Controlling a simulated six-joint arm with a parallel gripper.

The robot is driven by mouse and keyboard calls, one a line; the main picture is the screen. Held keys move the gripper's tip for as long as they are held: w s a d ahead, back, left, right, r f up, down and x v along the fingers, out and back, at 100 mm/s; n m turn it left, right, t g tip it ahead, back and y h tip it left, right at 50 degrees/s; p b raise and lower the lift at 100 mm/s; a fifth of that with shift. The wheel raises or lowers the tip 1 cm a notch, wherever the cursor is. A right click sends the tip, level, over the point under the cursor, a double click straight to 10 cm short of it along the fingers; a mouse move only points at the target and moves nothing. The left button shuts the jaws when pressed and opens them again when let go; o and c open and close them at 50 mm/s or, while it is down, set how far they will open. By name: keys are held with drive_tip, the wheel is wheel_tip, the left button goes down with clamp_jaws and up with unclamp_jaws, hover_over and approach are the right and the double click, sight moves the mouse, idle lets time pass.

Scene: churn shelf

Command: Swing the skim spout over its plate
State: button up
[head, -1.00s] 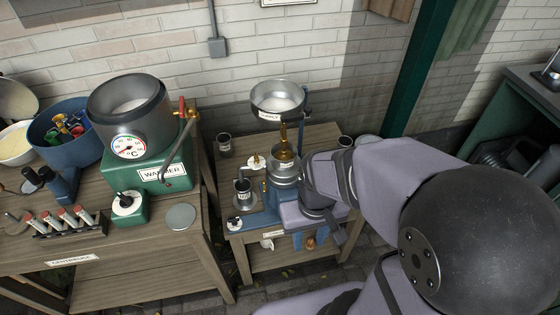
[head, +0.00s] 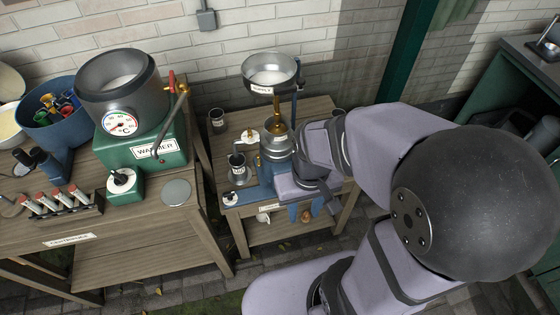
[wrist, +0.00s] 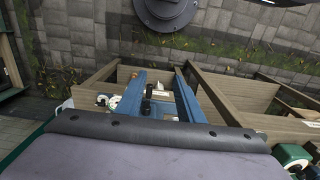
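The small separator stands on the middle wooden table, with a metal bowl (head: 279,145) under a brass column (head: 276,104). A labelled brass piece (head: 250,135) lies or projects left of the bowl. I cannot tell for certain which part is the skim spout. My gripper is at the right side of the separator, close to the bowl, below my grey wrist.
The supply pan (head: 270,73) sits above the separator. Blue bars (wrist: 187,101) show beside the table edge in the wrist view. A green warmer (head: 150,151) with a grey pot stands on the left table.

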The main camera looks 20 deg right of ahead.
drive_tip(key=shift+c, duration=0.2)
